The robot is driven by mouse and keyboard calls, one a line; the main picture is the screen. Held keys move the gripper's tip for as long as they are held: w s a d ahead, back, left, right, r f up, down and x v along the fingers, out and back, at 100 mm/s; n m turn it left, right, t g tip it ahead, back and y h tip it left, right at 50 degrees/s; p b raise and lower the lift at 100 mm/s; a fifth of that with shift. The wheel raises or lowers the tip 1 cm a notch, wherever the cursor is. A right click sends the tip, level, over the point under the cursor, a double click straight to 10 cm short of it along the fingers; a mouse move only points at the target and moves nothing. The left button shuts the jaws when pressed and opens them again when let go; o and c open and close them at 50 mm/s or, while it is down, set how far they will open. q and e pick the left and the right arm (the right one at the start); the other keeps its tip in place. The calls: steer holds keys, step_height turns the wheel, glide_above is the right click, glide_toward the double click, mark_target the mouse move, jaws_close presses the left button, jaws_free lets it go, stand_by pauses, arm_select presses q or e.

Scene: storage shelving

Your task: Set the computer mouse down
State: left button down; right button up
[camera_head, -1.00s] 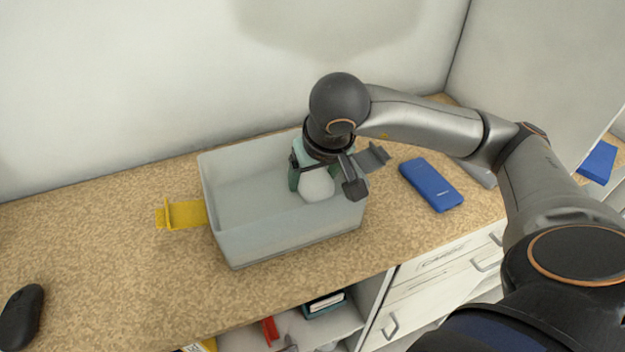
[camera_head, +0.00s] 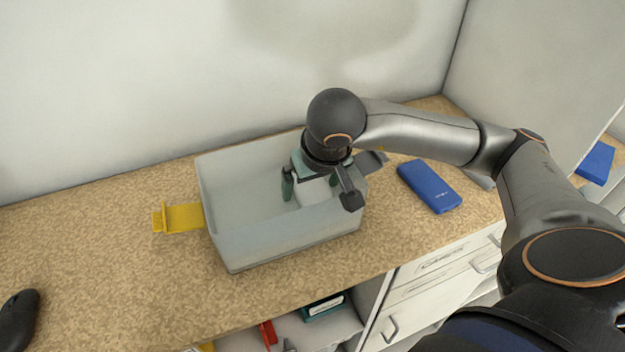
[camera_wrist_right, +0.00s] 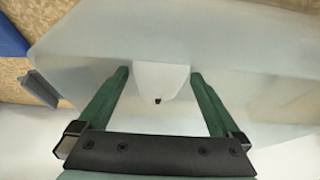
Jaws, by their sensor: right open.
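A white computer mouse (camera_head: 314,192) is inside the right part of a pale grey bin (camera_head: 290,238). In the right wrist view the white mouse (camera_wrist_right: 160,82) lies between the green fingers of my right gripper (camera_wrist_right: 159,73), with a gap on each side. My right gripper (camera_head: 311,190) reaches down into the bin, open around the mouse. The wrist partly hides the mouse in the head view. A black computer mouse (camera_head: 17,318) lies at the far left of the worktop. My left gripper is not in view.
The bin stands on a speckled tan worktop (camera_head: 110,265). A yellow bracket-like piece (camera_head: 182,217) is at its left side, a dark grey one (camera_head: 371,161) at its right. A blue box-shaped device (camera_head: 430,186) lies to the right. A wall rises behind.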

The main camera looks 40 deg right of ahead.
steer(key=shift+r, duration=0.2)
steer(key=p+v, duration=0.2)
steer(key=v, duration=1)
steer(key=shift+a+f, duration=0.1)
steer(key=shift+f, duration=0.05)
